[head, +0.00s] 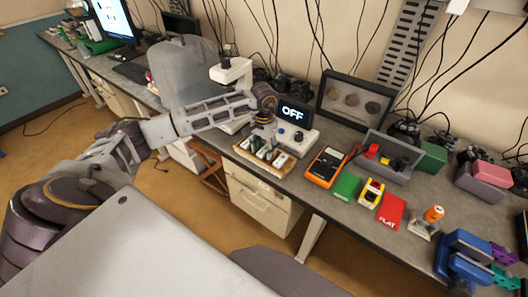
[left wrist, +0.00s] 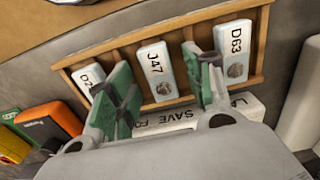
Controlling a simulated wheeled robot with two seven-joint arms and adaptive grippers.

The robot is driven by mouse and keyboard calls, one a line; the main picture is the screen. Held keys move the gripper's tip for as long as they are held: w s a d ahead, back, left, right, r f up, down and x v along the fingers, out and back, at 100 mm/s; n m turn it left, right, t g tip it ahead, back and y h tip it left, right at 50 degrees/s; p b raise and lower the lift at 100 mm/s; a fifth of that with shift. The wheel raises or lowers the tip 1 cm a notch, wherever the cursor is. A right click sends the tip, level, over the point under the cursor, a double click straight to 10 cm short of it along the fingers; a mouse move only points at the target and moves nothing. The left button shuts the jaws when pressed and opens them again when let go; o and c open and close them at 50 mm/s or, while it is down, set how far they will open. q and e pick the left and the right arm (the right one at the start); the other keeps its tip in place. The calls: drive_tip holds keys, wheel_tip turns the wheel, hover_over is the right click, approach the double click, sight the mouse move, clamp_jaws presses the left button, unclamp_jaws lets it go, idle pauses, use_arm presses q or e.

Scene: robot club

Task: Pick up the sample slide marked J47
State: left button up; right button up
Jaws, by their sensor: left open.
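The slide marked J47 (left wrist: 153,62) is white with a grey round spot and lies in a wooden rack (left wrist: 118,45) in the left wrist view. A slide marked D63 (left wrist: 236,42) lies to its right. A slide whose label starts with D (left wrist: 88,80) is to its left, partly hidden by a finger. My left gripper (left wrist: 163,90) is open, its green-padded fingers on either side of J47, with no clear contact. In the head view, my left gripper (head: 264,148) is over the rack (head: 258,166), where the labels are too small to read. My right gripper is not in view.
A device reading OFF (head: 297,138) stands behind the rack. A white strip with lettering (left wrist: 165,122) lies beside the rack in the left wrist view.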

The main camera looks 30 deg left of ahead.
sight(264, 150)
use_arm(q)
drive_tip(key=c, duration=1.1)
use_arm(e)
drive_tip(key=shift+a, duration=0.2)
use_arm(q)
drive_tip(key=shift+r, duration=0.1)
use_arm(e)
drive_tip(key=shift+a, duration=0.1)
use_arm(q)
wheel_tip(264, 150, up, 2)
drive_tip(key=shift+r+b, duration=0.85)
drive_tip(key=shift+r, duration=3.1)
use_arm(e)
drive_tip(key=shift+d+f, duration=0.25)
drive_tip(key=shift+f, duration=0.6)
